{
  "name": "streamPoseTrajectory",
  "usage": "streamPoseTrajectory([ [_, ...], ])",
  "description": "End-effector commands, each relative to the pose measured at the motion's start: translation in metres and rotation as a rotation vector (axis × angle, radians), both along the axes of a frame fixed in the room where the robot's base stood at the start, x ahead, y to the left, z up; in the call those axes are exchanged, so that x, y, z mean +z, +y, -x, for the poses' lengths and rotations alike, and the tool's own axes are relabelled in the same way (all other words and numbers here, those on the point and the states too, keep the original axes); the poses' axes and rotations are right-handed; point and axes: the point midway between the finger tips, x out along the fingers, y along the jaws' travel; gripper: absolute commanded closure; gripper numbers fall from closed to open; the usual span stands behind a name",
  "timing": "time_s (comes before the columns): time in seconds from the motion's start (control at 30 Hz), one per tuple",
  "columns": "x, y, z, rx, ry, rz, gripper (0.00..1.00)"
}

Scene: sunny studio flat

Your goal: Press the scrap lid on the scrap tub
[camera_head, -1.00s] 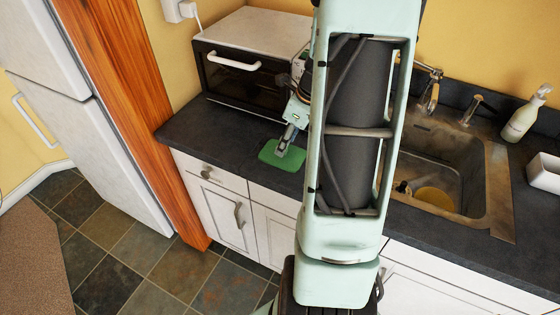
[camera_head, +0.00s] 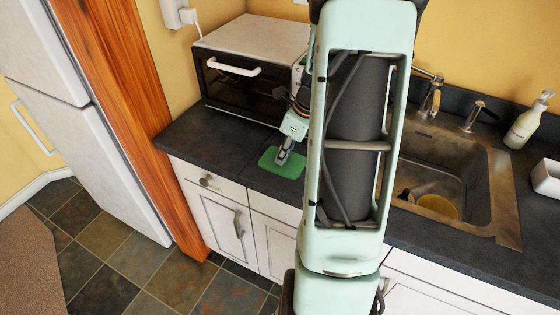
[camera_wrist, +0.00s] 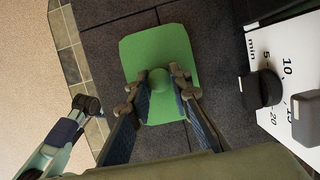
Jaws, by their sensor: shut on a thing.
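The green scrap lid (camera_head: 289,170) is a flat, rounded square at the counter, in front of the toaster oven. In the wrist view the lid (camera_wrist: 160,48) has a round green knob in its middle. My gripper (camera_head: 283,157) points down at the lid. In the wrist view my gripper (camera_wrist: 157,84) has one finger on each side of the knob and is shut on it. I cannot tell whether the lid touches the counter or is held above it. The scrap tub is not visible in either view.
The toaster oven (camera_head: 240,85) stands close behind the lid, and its dial panel (camera_wrist: 285,80) is at the right of the wrist view. The sink (camera_head: 455,165) lies right of my arm. Dark counter (camera_head: 205,138) is clear left of the lid.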

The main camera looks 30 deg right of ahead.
Motion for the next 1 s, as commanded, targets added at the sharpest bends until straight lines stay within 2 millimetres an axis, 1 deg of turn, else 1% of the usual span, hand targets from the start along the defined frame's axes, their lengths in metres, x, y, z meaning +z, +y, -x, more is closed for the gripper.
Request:
streamPoseTrajectory([
  [0.3, 0.0, 0.0, 0.0, 0.0, 0.0, 0.0, 1.0],
  [0.43, 0.004, 0.0, 0.0, 0.0, 0.0, 0.0, 1.0],
  [1.0, 0.038, 0.0, 0.0, 0.0, 0.0, 0.0, 1.0],
])
